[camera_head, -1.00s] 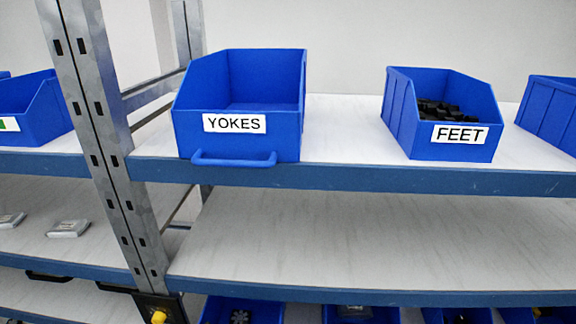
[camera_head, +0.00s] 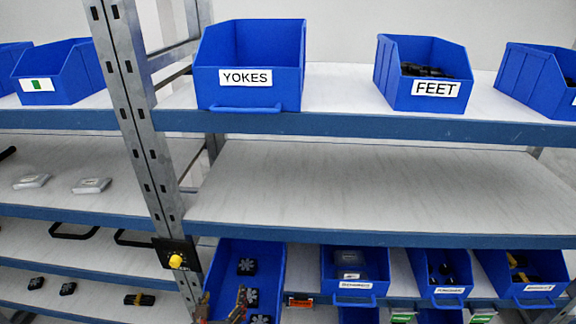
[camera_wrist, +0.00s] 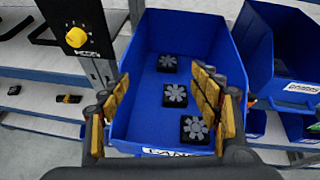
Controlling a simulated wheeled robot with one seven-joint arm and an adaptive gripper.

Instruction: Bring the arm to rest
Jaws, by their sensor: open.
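My gripper (camera_wrist: 160,115) is open, with its two yellow-padded fingers spread apart in the wrist view and nothing between the pads. Beyond the fingers is a blue bin (camera_wrist: 140,95) holding black square parts with grey fan-like tops (camera_wrist: 176,95). In the head view my gripper (camera_head: 224,308) shows at the bottom edge, in front of the same blue bin (camera_head: 225,262) on the lower shelf. The bin's label is partly hidden by my gripper in the wrist view.
A steel upright (camera_head: 135,110) with a yellow knob box (camera_head: 177,260) stands left of the bin. More blue bins (camera_head: 357,272) line the lower shelf to the right. The middle shelf (camera_head: 350,190) is bare. YOKES (camera_head: 250,95) and FEET (camera_head: 420,88) bins stand above.

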